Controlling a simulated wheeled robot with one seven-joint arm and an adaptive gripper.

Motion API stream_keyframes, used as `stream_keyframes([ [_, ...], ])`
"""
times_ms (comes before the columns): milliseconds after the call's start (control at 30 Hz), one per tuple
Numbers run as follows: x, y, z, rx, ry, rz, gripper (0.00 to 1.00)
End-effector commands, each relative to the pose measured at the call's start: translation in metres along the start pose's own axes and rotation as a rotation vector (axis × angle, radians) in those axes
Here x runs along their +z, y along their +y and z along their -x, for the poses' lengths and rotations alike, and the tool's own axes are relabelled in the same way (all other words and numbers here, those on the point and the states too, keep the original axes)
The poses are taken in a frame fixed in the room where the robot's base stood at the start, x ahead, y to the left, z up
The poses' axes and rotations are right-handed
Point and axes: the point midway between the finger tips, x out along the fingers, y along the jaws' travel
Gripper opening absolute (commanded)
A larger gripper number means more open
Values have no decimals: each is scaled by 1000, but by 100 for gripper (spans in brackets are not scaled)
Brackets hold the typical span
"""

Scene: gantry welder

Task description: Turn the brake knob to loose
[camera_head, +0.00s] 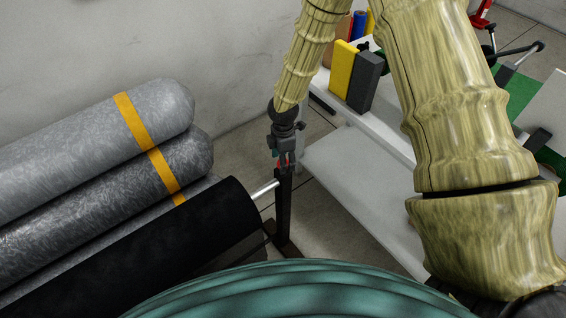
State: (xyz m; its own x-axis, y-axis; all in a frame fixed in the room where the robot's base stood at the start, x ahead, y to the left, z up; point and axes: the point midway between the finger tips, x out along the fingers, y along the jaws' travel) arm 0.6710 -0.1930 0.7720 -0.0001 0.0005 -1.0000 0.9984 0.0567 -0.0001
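My gripper (283,160) points down at the top of a dark upright post (283,215), near the middle of the view. Small red-orange bits show around its fingertips. The gripper is small and dark here, so I cannot tell whether its fingers are open or shut on something. I cannot make out the brake knob clearly; it may be hidden by the gripper at the post's top. A bright metal shaft (265,190) runs from a black roll (190,245) to the post.
Grey rolls (70,150) with orange straps are stacked at left by the wall. A white table (355,170) at right holds yellow (343,70) and dark grey (364,82) blocks. My arm covers much of the right side. Tiled floor shows between rolls and table.

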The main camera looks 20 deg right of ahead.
Motion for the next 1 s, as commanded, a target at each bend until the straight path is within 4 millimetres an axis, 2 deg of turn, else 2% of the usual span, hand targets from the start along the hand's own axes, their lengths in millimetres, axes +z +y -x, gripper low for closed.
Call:
stream_keyframes([
  [300, 0, 1, 55, 2, 1, 0, 59],
  [500, 0, 1, 81, 2, 0, -1, 59],
  [700, 0, 0, 94, 0, 0, 0, 59],
  [1000, 0, 0, 95, 0, 0, 1, 59],
])
